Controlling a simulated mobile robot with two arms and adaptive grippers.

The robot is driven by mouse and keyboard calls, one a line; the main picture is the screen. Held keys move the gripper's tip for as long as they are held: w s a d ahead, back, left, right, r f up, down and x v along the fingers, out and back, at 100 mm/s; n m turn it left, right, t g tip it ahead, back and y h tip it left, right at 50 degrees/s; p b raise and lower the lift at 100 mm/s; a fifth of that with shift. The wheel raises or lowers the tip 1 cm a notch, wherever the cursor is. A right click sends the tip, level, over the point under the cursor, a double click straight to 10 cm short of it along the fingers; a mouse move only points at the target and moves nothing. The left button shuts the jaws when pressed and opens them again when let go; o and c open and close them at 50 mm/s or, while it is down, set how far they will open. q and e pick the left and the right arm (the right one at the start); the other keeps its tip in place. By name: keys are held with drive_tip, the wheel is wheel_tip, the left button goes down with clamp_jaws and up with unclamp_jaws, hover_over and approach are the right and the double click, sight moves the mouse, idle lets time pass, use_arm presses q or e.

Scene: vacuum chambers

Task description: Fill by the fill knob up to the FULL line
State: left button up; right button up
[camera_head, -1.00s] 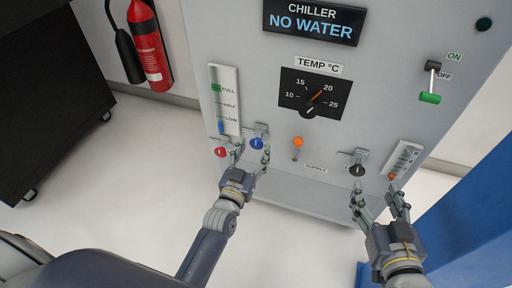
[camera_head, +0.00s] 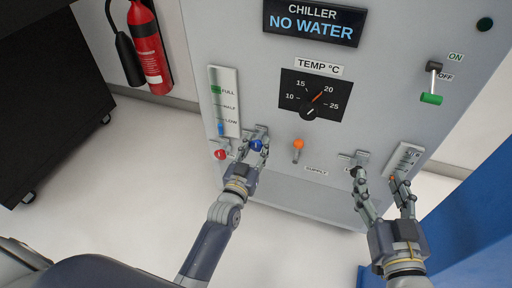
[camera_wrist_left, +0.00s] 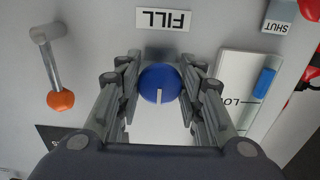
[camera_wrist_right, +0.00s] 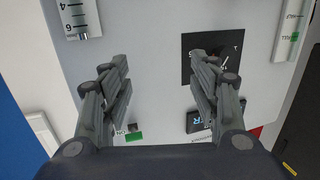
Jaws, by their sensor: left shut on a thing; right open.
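The blue fill knob (camera_head: 256,145) is on the lower front of the chiller panel. In the left wrist view the blue knob (camera_wrist_left: 160,84) sits under the FILL label (camera_wrist_left: 163,19) and has a white line. My left gripper (camera_head: 258,138) is shut on this knob, with a finger on each side. The level gauge (camera_head: 231,100) stands above and left of it. Its blue column (camera_head: 221,129) is low, near the LOW mark, well below the green FULL mark (camera_head: 216,90). My right gripper (camera_head: 382,180) is open and empty, in front of the panel's lower right.
A red knob (camera_head: 219,155) is just left of my left gripper, and an orange-tipped lever (camera_head: 298,144) is to its right. The display (camera_head: 313,22) reads CHILLER NO WATER. The ON/OFF switch (camera_head: 433,80) is at upper right. A blue surface (camera_head: 468,225) is at right.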

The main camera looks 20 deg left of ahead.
use_arm(q)
drive_tip(key=n+p, duration=0.2)
drive_tip(key=n, duration=0.1)
drive_tip(key=shift+r, duration=0.15)
drive_tip(key=n+p, duration=0.2)
drive_tip(key=n, duration=0.4)
drive_tip(key=shift+d+n, duration=0.1)
drive_tip(key=shift+n, duration=0.3)
drive_tip(key=shift+n+p, duration=0.3)
drive_tip(key=shift+n, duration=1.4)
drive_tip(key=n, duration=0.2)
drive_tip(key=shift+n, duration=1.1)
use_arm(e)
drive_tip(key=s+d+f+g+h, duration=0.1)
drive_tip(key=s+d+f+g, duration=0.2)
drive_tip(key=s+f+g, duration=0.2)
drive_tip(key=s+d+f+g+h, duration=0.2)
drive_tip(key=s+f+g, duration=0.4)
drive_tip(key=s+f, duration=0.2)
drive_tip(key=shift+s+d+f+m, duration=0.3)
drive_tip(key=shift+d+f, duration=0.1)
drive_tip(key=shift+f, duration=0.65)
drive_tip(key=shift+w+a, duration=0.1)
drive_tip(key=shift+w, duration=0.1)
